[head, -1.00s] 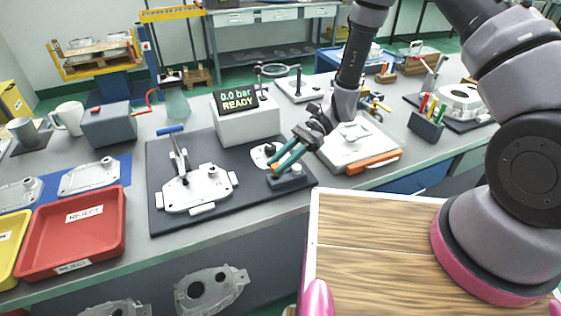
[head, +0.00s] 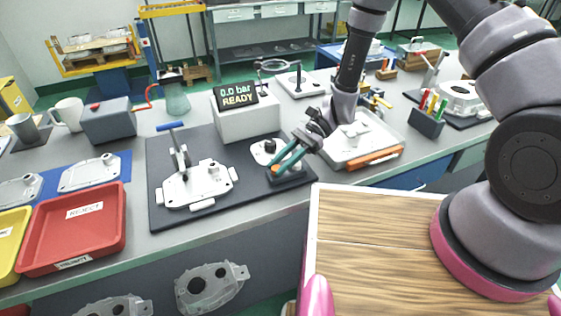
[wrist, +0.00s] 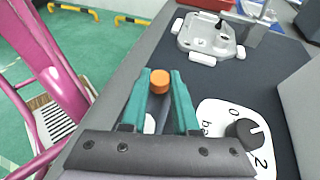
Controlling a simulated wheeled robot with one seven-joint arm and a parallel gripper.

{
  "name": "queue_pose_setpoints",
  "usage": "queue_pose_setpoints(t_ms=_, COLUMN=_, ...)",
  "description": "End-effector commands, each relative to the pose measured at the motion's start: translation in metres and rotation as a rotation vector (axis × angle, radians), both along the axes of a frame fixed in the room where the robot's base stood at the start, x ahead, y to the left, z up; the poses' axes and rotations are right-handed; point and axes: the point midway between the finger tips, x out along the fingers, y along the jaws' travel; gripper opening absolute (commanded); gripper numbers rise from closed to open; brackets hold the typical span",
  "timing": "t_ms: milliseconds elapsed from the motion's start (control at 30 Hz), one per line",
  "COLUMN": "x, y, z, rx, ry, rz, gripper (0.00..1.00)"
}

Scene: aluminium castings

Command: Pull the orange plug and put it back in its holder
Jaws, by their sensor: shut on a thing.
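The orange plug (wrist: 159,82) is between the tips of my teal-fingered gripper (wrist: 158,88), which is shut on it. In the head view my gripper (head: 277,165) points down and left, low over the dark holder block (head: 291,178) at the mat's right front corner. The fingers cover most of the block's top there, so I cannot tell whether the plug is touching it. A pale round part (wrist: 150,124) shows between the fingers in the wrist view. The aluminium casting (head: 197,187) sits left on the mat, under a blue-handled clamp (head: 170,126).
A white box with a display (head: 237,96) reading "0.0 bar READY" stands behind the holder. A dial plate (wrist: 243,130) lies beside my gripper. A red reject tray (head: 72,230) is at the left.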

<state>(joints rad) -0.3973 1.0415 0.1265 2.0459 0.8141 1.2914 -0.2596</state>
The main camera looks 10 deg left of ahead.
Motion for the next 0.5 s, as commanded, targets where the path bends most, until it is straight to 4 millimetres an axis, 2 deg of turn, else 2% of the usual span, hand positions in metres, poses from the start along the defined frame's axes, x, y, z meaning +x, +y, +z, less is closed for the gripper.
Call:
queue_pose_setpoints(t_ms=133, x=0.0000, y=-0.0001, z=-0.0038, rx=0.000, ry=0.000, rz=0.000, gripper=0.00)
queue_pose_setpoints(t_ms=167, x=0.0000, y=0.0000, z=-0.0036, rx=0.000, ry=0.000, rz=0.000, gripper=0.36)
queue_pose_setpoints(t_ms=233, x=0.0000, y=0.0000, z=-0.0034, rx=0.000, ry=0.000, rz=0.000, gripper=0.63)
queue_pose_setpoints(t_ms=500, x=0.0000, y=0.0000, z=-0.0032, rx=0.000, ry=0.000, rz=0.000, gripper=0.64)
